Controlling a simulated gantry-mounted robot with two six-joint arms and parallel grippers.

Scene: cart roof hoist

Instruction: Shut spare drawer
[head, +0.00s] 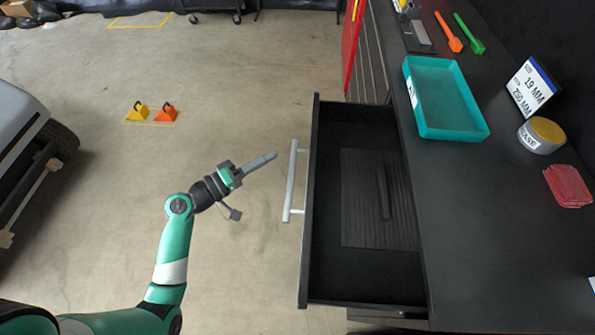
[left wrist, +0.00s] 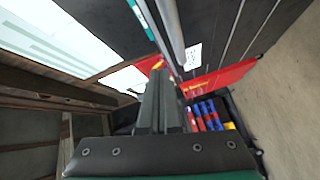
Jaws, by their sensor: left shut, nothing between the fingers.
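The spare drawer (head: 345,128) stands pulled out from the black workbench in the head view. It has a silver bar handle (head: 292,182) on its front and a dark ribbed mat (head: 362,215) inside with a dark bar-shaped thing lying on it. My left gripper (head: 274,155) is shut and empty. In the head view its fingertips are just left of the handle and apart from it. The shut fingers also show in the left wrist view (left wrist: 157,85). My right gripper is not in view.
On the bench top are a teal tray (head: 480,132), a grease tin (head: 541,136), red cloths (head: 567,186), and orange (head: 449,33) and green (head: 469,35) tools. A vehicle (head: 25,130) stands at far left. Wheel chocks (head: 151,112) lie on the open floor.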

